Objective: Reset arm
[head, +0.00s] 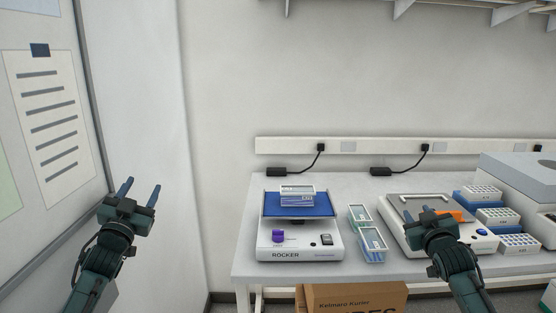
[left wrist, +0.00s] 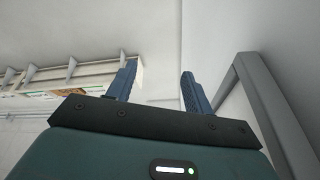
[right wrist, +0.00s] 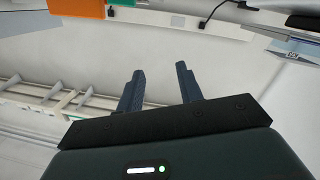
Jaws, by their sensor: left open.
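My left gripper (head: 139,191) is raised at the left of the head view, in front of the white wall and clear of the bench. Its two fingers stand apart with nothing between them, as the left wrist view (left wrist: 158,78) also shows. My right gripper (head: 420,212) is at the right of the head view, in front of the device with the metal top. In the right wrist view (right wrist: 160,82) its fingers are apart and empty. The right fingertips are hard to make out in the head view.
A cardboard box (head: 350,298) is below. A board (head: 50,110) hangs at left.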

